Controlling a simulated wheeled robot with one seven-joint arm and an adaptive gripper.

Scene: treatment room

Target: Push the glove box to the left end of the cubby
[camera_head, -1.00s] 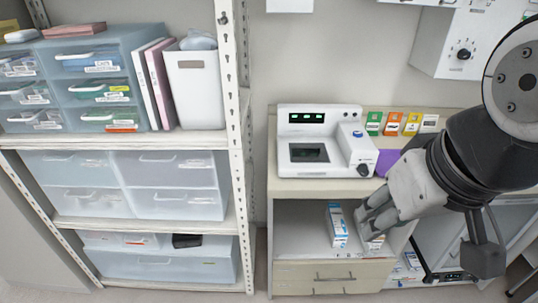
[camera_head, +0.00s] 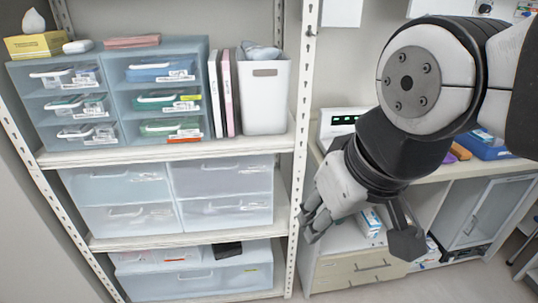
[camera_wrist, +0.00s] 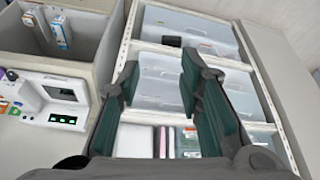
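The cubby (camera_head: 343,238) is the open compartment under the counter, above a drawer. A small white and blue box (camera_head: 370,222) stands in it, partly behind my arm. I cannot tell which is the glove box. My gripper (camera_head: 316,222) is near the cubby's left edge, close in the picture to the shelf post. In the wrist view my gripper (camera_wrist: 160,68) is open with nothing between its fingers, apart from both boxes.
A white shelf unit (camera_head: 295,200) with clear drawers (camera_head: 225,205) stands left of the cubby and lies across the wrist view. A white device (camera_wrist: 55,100) sits on the counter above. A cabinet (camera_head: 487,215) is to the right.

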